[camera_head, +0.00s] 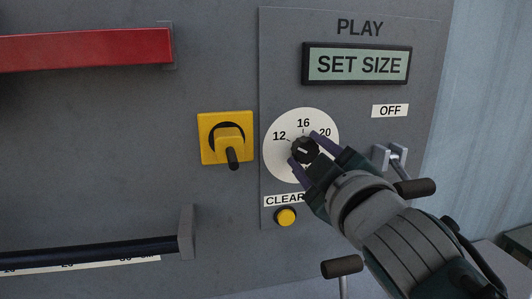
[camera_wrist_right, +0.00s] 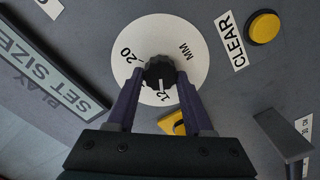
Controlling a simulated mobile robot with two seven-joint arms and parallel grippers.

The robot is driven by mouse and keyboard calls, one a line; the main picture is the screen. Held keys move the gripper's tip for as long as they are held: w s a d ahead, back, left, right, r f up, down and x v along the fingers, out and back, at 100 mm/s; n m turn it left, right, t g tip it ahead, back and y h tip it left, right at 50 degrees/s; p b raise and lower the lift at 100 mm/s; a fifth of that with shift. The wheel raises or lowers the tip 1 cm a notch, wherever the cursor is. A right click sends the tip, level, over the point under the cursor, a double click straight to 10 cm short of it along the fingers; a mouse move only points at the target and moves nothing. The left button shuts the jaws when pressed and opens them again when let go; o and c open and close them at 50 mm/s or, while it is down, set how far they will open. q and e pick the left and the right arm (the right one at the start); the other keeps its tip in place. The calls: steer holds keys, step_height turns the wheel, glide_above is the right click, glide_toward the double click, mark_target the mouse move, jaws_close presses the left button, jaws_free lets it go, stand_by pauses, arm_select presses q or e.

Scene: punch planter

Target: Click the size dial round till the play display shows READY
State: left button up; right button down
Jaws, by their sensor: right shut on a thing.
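The size dial is a black ridged knob (camera_head: 304,150) on a white round plate (camera_head: 275,158) marked 12, 16 and 20. A white pointer line on the knob slants toward the upper left, roughly toward the 12. The play display (camera_head: 357,65) reads SET SIZE. My right gripper (camera_head: 303,149) comes in from the lower right, its two purple fingers on either side of the knob, shut on it. In the right wrist view the knob (camera_wrist_right: 159,72) sits between the fingertips. The left gripper is not in view.
A yellow CLEAR button (camera_head: 286,217) sits below the dial. A yellow switch (camera_head: 226,138) with a black lever is to the left. A lever under the OFF label (camera_head: 390,111) stands close to my right wrist. A red bar (camera_head: 85,50) is at upper left.

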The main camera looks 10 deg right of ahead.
steer(key=shift+c, duration=1.5)
jaws_free()
steer(key=s, duration=1)
steer(key=shift+d, duration=0.15)
